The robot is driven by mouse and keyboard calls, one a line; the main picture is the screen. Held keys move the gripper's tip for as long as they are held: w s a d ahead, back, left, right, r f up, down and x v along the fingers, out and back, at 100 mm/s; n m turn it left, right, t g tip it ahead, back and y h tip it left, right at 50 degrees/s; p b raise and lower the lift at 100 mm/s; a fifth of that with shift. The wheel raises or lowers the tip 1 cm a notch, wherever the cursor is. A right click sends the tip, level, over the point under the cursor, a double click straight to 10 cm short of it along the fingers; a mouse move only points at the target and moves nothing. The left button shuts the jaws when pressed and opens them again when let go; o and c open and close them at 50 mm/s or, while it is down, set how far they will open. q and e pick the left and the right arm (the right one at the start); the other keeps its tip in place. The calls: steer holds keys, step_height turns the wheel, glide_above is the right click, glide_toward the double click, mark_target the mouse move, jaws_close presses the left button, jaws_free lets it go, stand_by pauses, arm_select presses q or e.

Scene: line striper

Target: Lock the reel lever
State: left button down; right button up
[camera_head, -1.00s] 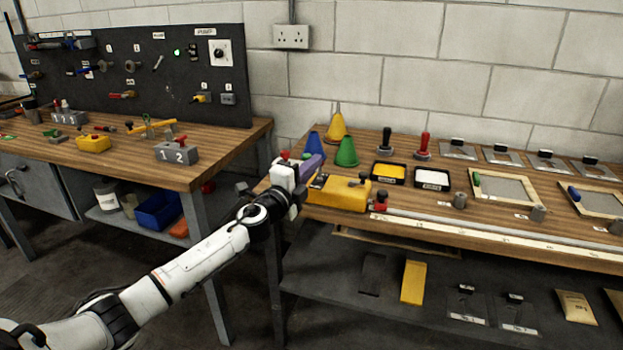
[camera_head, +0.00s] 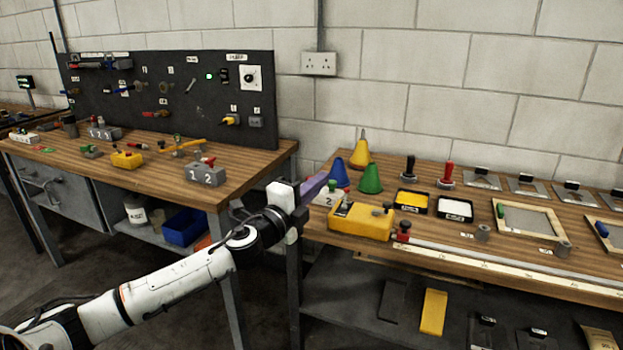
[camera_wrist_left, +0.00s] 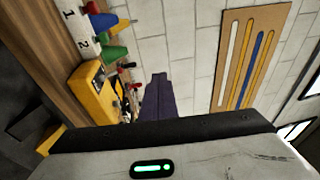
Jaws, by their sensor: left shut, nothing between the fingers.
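A yellow box-shaped unit (camera_head: 360,222) sits at the left end of the right-hand bench, with a dark panel and small dark knobs on top. A small red piece with a dark knob (camera_head: 403,231) is at its right end. I cannot tell for sure which part is the reel lever. My left gripper (camera_head: 314,186) has purple fingers, shut and empty, just left of and above the yellow unit, apart from it. In the left wrist view the fingers (camera_wrist_left: 158,95) point toward the wall, with the yellow unit (camera_wrist_left: 88,92) to their left. My right gripper is not in view.
Blue, green (camera_head: 370,178) and yellow cones (camera_head: 359,152) stand behind the yellow unit. A long pale rail (camera_head: 490,262) runs along the bench front. A gap separates this bench from the left bench (camera_head: 150,160).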

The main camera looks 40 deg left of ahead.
arm_select(q)
steer(key=shift+s+d+r, duration=0.1)
steer(key=shift+s+r, duration=0.65)
steer(key=shift+s, duration=0.35)
steer(key=s+d+f+n+g+h, duration=0.15)
steer(key=s+d+f, duration=0.25)
steer(key=f, duration=0.5)
steer(key=s+d+f+n+g, duration=0.3)
steer(key=s+d+f, duration=0.1)
steer(key=f, duration=0.6)
steer(key=s+d+f+n+g+h, duration=0.1)
steer(key=s+d+f+n+g, duration=0.2)
steer(key=f, duration=0.6)
steer(key=s+d+f+n+g+h, duration=0.1)
steer(key=s+d+f+n, duration=0.2)
steer(key=s+d+f, duration=0.3)
steer(key=s+d+f+n+g+h, duration=0.1)
steer(key=s+d+f+n+g, duration=0.1)
steer(key=s+d+f+n, duration=0.2)
steer(key=s+d+f, duration=0.3)
steer(key=s+d, duration=0.3)
steer(key=s, duration=0.2)
steer(key=shift+s+d+f, duration=0.15)
steer(key=shift+s+d, duration=0.05)
steer(key=shift+s, duration=0.2)
